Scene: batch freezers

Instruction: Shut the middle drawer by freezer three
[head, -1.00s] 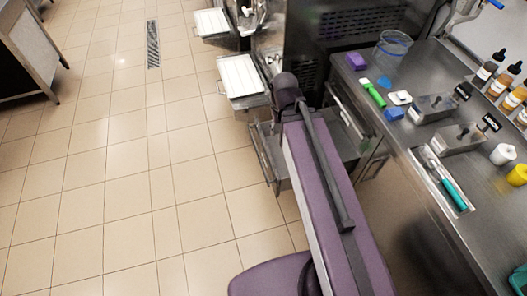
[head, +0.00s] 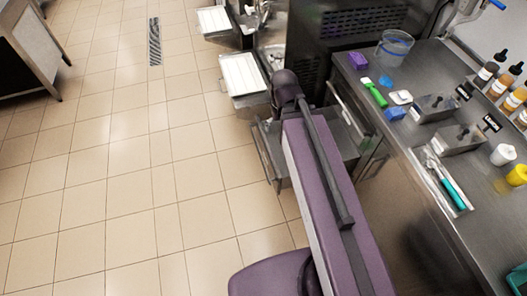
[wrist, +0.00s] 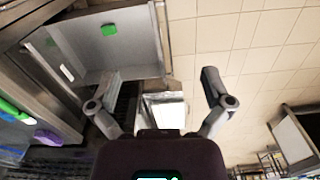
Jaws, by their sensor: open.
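A metal drawer (head: 264,160) stands pulled out from under the steel counter in the head view. My purple arm hides part of it. In the wrist view an open drawer (wrist: 120,58) with pale inner walls fills the upper left, and a green item (wrist: 110,30) lies in it. The drawer's front edge and bar are on its right side. My gripper (wrist: 160,78) is open and empty, its two fingers spread wide, beside the drawer's front end. I cannot tell whether the left finger touches the drawer. The gripper is not clearly visible in the head view.
Freezers with white trays (head: 242,74) stand beyond the drawer. The steel counter (head: 410,150) on the right holds a green brush (head: 375,93), a clear tub (head: 394,46) and several bottles. The tiled floor (head: 130,170) to the left is clear. A metal cabinet (head: 28,45) stands at far left.

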